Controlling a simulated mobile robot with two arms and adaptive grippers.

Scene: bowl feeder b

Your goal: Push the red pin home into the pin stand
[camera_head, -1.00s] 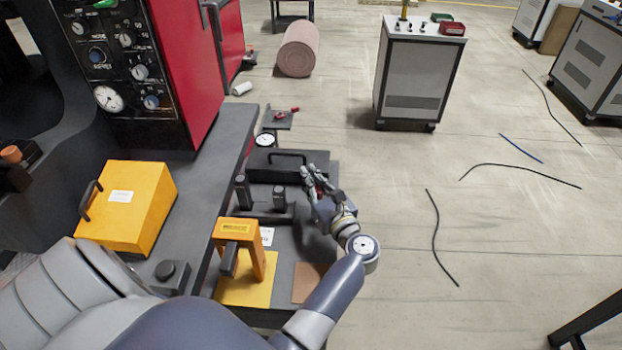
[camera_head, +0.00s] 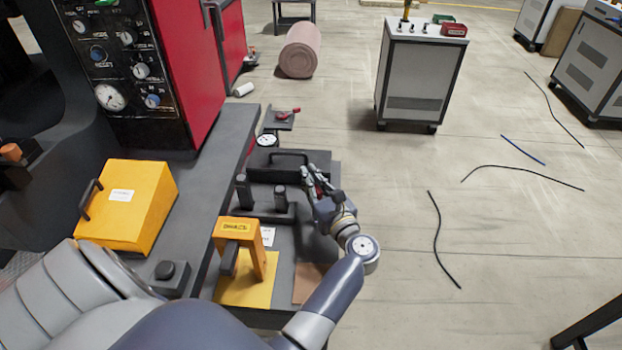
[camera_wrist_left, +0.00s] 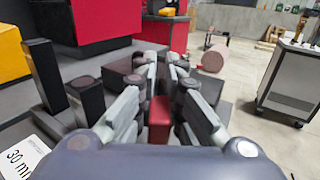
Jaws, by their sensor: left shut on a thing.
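My left gripper (camera_head: 317,180) is over the right part of the dark bench top. It also shows in the left wrist view (camera_wrist_left: 162,95), where its fingers are shut on the red pin (camera_wrist_left: 160,118). The red pin shows as a red block between the fingers; its lower end is hidden. I cannot make out the pin stand for certain, nor whether the pin touches it. A black fixture with two upright posts (camera_head: 243,192) stands just left of the gripper. My right gripper is not in view.
A black case with a handle (camera_head: 262,170) lies behind the gripper. An orange bracket (camera_head: 240,230) stands on a yellow plate (camera_head: 245,294) in front. A yellow case (camera_head: 140,205) is on the left. Open floor lies to the right, with loose cables.

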